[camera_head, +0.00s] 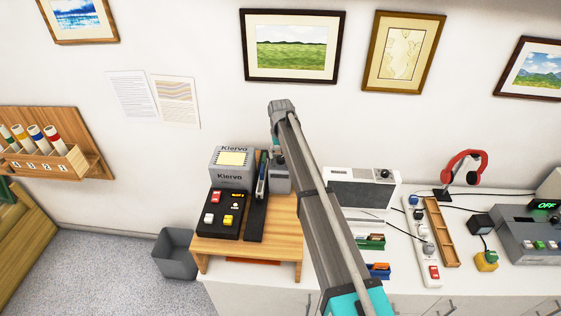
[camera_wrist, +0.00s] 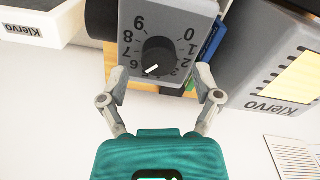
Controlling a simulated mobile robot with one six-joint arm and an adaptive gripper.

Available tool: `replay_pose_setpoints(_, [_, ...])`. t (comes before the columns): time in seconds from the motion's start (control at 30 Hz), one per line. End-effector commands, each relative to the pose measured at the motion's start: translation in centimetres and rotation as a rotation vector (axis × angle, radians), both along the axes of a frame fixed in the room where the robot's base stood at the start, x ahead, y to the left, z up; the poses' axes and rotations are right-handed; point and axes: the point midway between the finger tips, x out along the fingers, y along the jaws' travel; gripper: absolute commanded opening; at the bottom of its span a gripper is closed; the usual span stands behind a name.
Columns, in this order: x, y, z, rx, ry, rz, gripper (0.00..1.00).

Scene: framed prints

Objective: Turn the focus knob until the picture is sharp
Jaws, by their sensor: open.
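A grey box (camera_wrist: 205,18) with a numbered dial fills the top middle of the wrist view. Its round black knob (camera_wrist: 160,55) has a white pointer aimed to the lower left, near the 6. My gripper (camera_wrist: 160,80) is open, one finger on each side of the dial's lower part; I cannot tell whether either touches it. In the head view the dial box (camera_head: 280,183) stands at the wooden stand's back right, partly behind my arm. A grey Klervo unit (camera_head: 229,178) with a pale yellow screen (camera_head: 232,158) is left of it; no picture detail shows on the screen.
A black control panel (camera_head: 222,213) with coloured buttons lies on the wooden stand (camera_head: 275,245). A white device (camera_head: 362,188), a power strip (camera_head: 421,240) and red headphones (camera_head: 463,167) are to the right. A grey bin (camera_head: 176,255) is on the floor at left.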

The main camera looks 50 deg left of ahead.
Motion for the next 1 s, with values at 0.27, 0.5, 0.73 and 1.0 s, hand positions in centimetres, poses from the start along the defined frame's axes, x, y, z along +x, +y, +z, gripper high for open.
replay_pose_setpoints(0.27, [0.0, 0.0, -1.46, 0.0, 0.0, 0.0, 0.82])
replay_pose_setpoints(0.5, [0.0, 0.0, -1.54, 0.0, 0.0, 0.0, 0.82])
replay_pose_setpoints(0.73, [-0.01, -0.01, -1.52, 0.0, 0.0, 0.0, 0.73])
replay_pose_setpoints(1.0, [-0.01, -0.01, -1.53, 0.0, 0.0, 0.0, 0.23])
